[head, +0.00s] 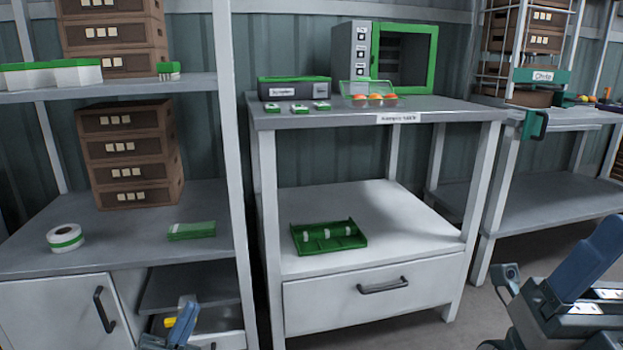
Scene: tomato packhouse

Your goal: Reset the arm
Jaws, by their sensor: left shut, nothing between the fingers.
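My left gripper (182,314) shows small at the bottom edge of the head view, in front of the lower left bench. It is shut and empty, and no object of the place is seen in it. Much of my left arm is cut off by the frame. My right arm (588,270) comes in at the lower right, with a blue link and grey parts, over the floor in front of the right bench. Its gripper cannot be made out in the picture.
The middle table (455,107) carries a green-framed cabinet (404,58), a dark green-edged box (294,90) and a clear punnet (372,101) of tomatoes. A green tray (328,236) lies on its lower shelf. Brown crates (130,157) and a tape roll (65,238) stand left.

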